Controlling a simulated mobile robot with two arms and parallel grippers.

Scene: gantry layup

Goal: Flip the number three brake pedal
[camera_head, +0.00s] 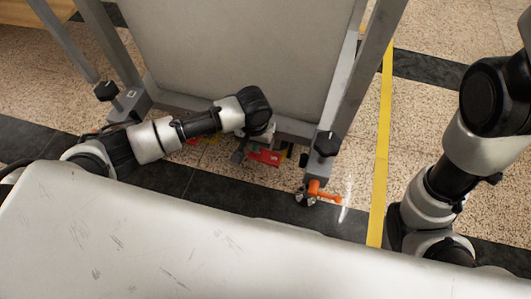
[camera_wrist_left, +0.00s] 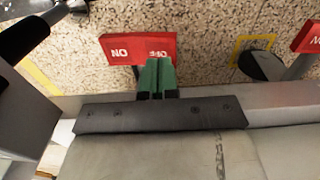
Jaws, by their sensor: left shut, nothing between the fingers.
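A red brake pedal (camera_wrist_left: 138,48) marked ON and OFF shows in the left wrist view; it also shows in the head view (camera_head: 265,157), low by the gantry's bottom bar. My left gripper (camera_wrist_left: 157,62) is shut and empty, its green fingertips together at the OFF end of the pedal. I cannot tell whether they touch it. In the head view my left wrist partly hides the gripper and pedal. Another red pedal (camera_wrist_left: 308,38) is cut off at the right of the wrist view. An orange pedal (camera_head: 324,192) is by the gantry's right foot. No pedal number is readable. My right gripper is out of view.
The gantry's grey frame (camera_head: 355,75) and large pale panel (camera_head: 235,45) stand close around my left arm. Black knobs (camera_head: 327,144) stick out near its feet. A yellow floor line (camera_head: 382,150) runs to the right, with open speckled floor beside it.

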